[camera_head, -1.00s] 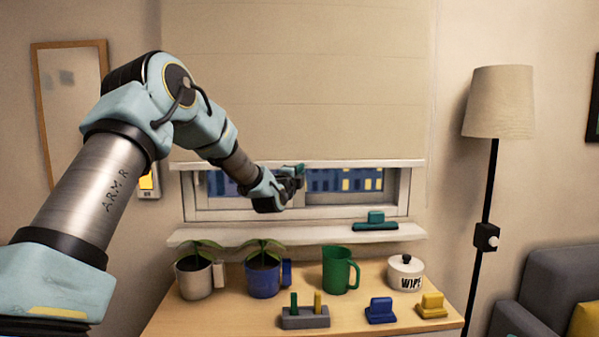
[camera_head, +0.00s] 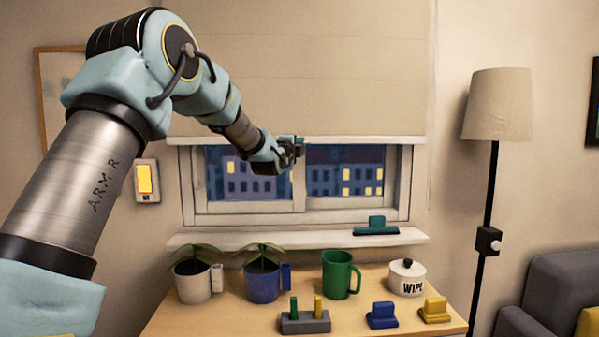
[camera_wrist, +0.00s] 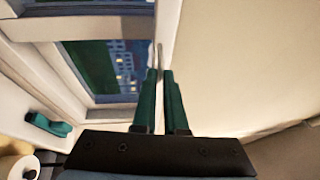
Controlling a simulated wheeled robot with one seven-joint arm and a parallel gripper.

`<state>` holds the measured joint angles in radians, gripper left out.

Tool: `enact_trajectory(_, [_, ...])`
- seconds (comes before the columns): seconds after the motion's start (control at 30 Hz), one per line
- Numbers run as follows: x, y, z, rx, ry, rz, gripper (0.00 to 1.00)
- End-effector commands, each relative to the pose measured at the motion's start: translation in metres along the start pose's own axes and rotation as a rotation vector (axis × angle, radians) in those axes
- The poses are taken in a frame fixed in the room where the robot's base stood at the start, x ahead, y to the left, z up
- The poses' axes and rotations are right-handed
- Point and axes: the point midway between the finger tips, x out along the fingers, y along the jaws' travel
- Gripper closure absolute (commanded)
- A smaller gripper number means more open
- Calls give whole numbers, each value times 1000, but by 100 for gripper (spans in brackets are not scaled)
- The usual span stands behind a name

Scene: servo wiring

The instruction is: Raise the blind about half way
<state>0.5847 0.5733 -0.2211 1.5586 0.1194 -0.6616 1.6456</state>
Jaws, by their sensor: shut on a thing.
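The cream blind (camera_head: 310,70) hangs over the upper part of the window (camera_head: 345,180), and it fills the right side of the wrist view (camera_wrist: 240,60). Its pale bottom rail (camera_head: 365,139) is roughly level, with the lower window panes showing beneath it. My gripper (camera_head: 298,146) is at the middle of this rail. In the wrist view its green fingers (camera_wrist: 160,76) are shut on a thin pull tab (camera_wrist: 159,52) at the blind's lower edge. The exact contact is small and partly hidden by the fingers.
A sill (camera_head: 300,238) below the window holds a teal squeegee-like tool (camera_head: 376,228). The table (camera_head: 240,322) below carries two potted plants, a green jug (camera_head: 340,274) and a white pot (camera_head: 407,277). A lamp (camera_head: 497,105) stands at the right.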

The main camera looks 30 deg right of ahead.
Motion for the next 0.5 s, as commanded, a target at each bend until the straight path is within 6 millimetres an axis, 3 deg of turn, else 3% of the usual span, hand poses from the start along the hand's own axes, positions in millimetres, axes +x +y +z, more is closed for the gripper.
enact_trajectory(0.03, [2,-23,0,3,1,-12,100])
enact_trajectory(0.2, [9,-83,4,3,-1,-10,100])
enact_trajectory(0.5, [20,-168,10,2,-1,-5,100])
